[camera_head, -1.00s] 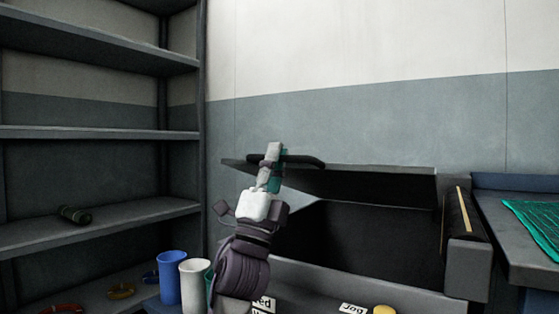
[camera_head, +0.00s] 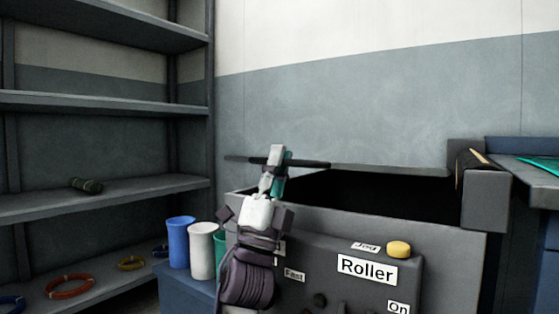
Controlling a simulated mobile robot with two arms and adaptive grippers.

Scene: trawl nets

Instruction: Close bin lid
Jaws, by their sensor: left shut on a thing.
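The bin (camera_head: 455,250) is a grey box with a dark opening below its lid. The bin lid (camera_head: 390,169) is a thin dark panel seen almost edge-on, lying nearly level above the opening, with a visible gap between it and the front rim. A black bar handle (camera_head: 310,164) runs along its near side. My left gripper (camera_head: 276,162) reaches up from below and is shut on the bar handle. My right gripper is not in view.
The bin front carries a "Roller" label (camera_head: 367,269) and a yellow button (camera_head: 398,249). Blue (camera_head: 180,243) and white (camera_head: 202,250) cups stand left of my arm. A shelf rack (camera_head: 100,198) with coiled rings fills the left. A table with green netting (camera_head: 545,164) stands at right.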

